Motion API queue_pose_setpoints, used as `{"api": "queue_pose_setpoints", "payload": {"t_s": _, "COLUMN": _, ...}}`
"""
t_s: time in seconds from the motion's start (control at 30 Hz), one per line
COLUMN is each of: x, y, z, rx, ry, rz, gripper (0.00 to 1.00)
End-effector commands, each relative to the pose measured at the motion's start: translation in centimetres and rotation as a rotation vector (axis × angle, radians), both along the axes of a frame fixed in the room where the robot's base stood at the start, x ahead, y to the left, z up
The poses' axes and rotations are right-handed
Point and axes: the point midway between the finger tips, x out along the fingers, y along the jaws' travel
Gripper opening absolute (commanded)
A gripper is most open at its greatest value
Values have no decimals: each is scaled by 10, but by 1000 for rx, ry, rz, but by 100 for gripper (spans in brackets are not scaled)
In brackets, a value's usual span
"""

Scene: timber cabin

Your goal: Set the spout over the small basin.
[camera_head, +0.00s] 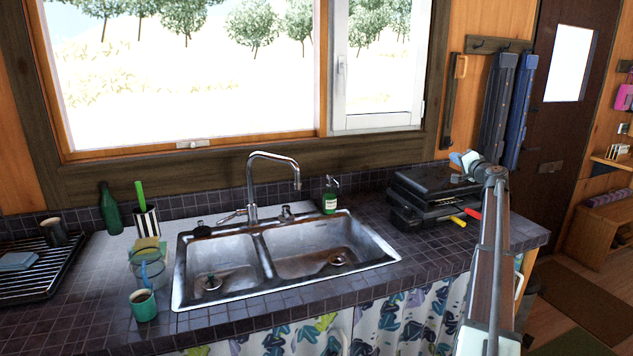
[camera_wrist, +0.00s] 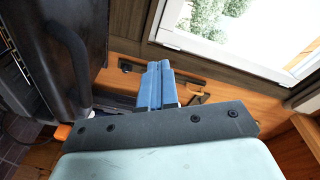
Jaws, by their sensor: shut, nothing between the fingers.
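The chrome faucet's spout (camera_head: 275,156) arches up from behind the double steel sink and points right, its tip hanging over the large right basin (camera_head: 315,246). The small basin (camera_head: 216,268) is on the left, with a drain in its floor and nothing above it from the spout. A lever handle sits left of the faucet's base. My gripper (camera_head: 457,160) is well to the right of the faucet, above the black stove, apart from the spout. In the wrist view its blue fingers (camera_wrist: 155,86) are together and empty. The faucet is not in the wrist view.
The black camp stove (camera_head: 437,185) stands on the counter under my gripper. A green soap bottle (camera_head: 330,195) stands behind the large basin. A green mug (camera_head: 144,305), a glass jar and a striped cup are left of the sink. The window is behind the faucet.

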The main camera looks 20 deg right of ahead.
Motion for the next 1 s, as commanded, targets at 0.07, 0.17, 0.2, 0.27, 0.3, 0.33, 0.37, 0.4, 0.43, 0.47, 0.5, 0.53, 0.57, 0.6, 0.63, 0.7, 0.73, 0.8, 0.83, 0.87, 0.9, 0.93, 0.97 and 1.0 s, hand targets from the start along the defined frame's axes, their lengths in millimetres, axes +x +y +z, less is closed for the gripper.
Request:
{"api": "queue_pose_setpoints", "payload": {"t_s": 0.07, "x": 28, "y": 42, "z": -9, "rx": 57, "ry": 15, "rz": 135, "gripper": 0}}
{"api": "queue_pose_setpoints", "payload": {"t_s": 0.17, "x": 52, "y": 94, "z": -17, "rx": 126, "ry": 36, "rz": 301, "gripper": 0}}
{"api": "queue_pose_setpoints", "payload": {"t_s": 0.2, "x": 60, "y": 114, "z": -21, "rx": 151, "ry": 47, "rz": 367, "gripper": 0}}
{"api": "queue_pose_setpoints", "payload": {"t_s": 0.27, "x": 70, "y": 146, "z": -25, "rx": 191, "ry": 63, "rz": 466, "gripper": 0}}
{"api": "queue_pose_setpoints", "payload": {"t_s": 0.3, "x": 76, "y": 167, "z": -28, "rx": 216, "ry": 75, "rz": 533, "gripper": 0}}
{"api": "queue_pose_setpoints", "payload": {"t_s": 0.33, "x": 80, "y": 182, "z": -30, "rx": 234, "ry": 85, "rz": 582, "gripper": 0}}
{"api": "queue_pose_setpoints", "payload": {"t_s": 0.37, "x": 83, "y": 197, "z": -31, "rx": 253, "ry": 95, "rz": 631, "gripper": 0}}
{"api": "queue_pose_setpoints", "payload": {"t_s": 0.4, "x": 86, "y": 218, "z": -34, "rx": 276, "ry": 110, "rz": 698, "gripper": 0}}
{"api": "queue_pose_setpoints", "payload": {"t_s": 0.43, "x": 88, "y": 233, "z": -36, "rx": 292, "ry": 121, "rz": 747, "gripper": 0}}
{"api": "queue_pose_setpoints", "payload": {"t_s": 0.47, "x": 89, "y": 247, "z": -37, "rx": 311, "ry": 133, "rz": 795, "gripper": 0}}
{"api": "queue_pose_setpoints", "payload": {"t_s": 0.5, "x": 91, "y": 266, "z": -39, "rx": 329, "ry": 148, "rz": 858, "gripper": 0}}
{"api": "queue_pose_setpoints", "payload": {"t_s": 0.53, "x": 91, "y": 278, "z": -41, "rx": 344, "ry": 160, "rz": 903, "gripper": 0}}
{"api": "queue_pose_setpoints", "payload": {"t_s": 0.57, "x": 91, "y": 291, "z": -42, "rx": 357, "ry": 171, "rz": 947, "gripper": 0}}
{"api": "queue_pose_setpoints", "payload": {"t_s": 0.6, "x": 90, "y": 307, "z": -43, "rx": 373, "ry": 187, "rz": 1003, "gripper": 0}}
{"api": "queue_pose_setpoints", "payload": {"t_s": 0.63, "x": 89, "y": 317, "z": -44, "rx": 384, "ry": 198, "rz": 1042, "gripper": 0}}
{"api": "queue_pose_setpoints", "payload": {"t_s": 0.7, "x": 87, "y": 338, "z": -46, "rx": 405, "ry": 222, "rz": 1122, "gripper": 0}}
{"api": "queue_pose_setpoints", "payload": {"t_s": 0.73, "x": 86, "y": 346, "z": -46, "rx": 412, "ry": 231, "rz": 1152, "gripper": 0}}
{"api": "queue_pose_setpoints", "payload": {"t_s": 0.8, "x": 83, "y": 360, "z": -48, "rx": 426, "ry": 250, "rz": 1209, "gripper": 0}}
{"api": "queue_pose_setpoints", "payload": {"t_s": 0.83, "x": 82, "y": 365, "z": -48, "rx": 432, "ry": 257, "rz": 1232, "gripper": 0}}
{"api": "queue_pose_setpoints", "payload": {"t_s": 0.87, "x": 82, "y": 370, "z": -49, "rx": 436, "ry": 262, "rz": 1249, "gripper": 0}}
{"api": "queue_pose_setpoints", "payload": {"t_s": 0.9, "x": 80, "y": 374, "z": -49, "rx": 440, "ry": 269, "rz": 1269, "gripper": 0}}
{"api": "queue_pose_setpoints", "payload": {"t_s": 0.93, "x": 80, "y": 377, "z": -49, "rx": 443, "ry": 272, "rz": 1279, "gripper": 0}}
{"api": "queue_pose_setpoints", "payload": {"t_s": 0.97, "x": 79, "y": 379, "z": -50, "rx": 444, "ry": 276, "rz": 1289, "gripper": 0}}
{"api": "queue_pose_setpoints", "payload": {"t_s": 1.0, "x": 78, "y": 381, "z": -50, "rx": 445, "ry": 279, "rz": 1298, "gripper": 0}}
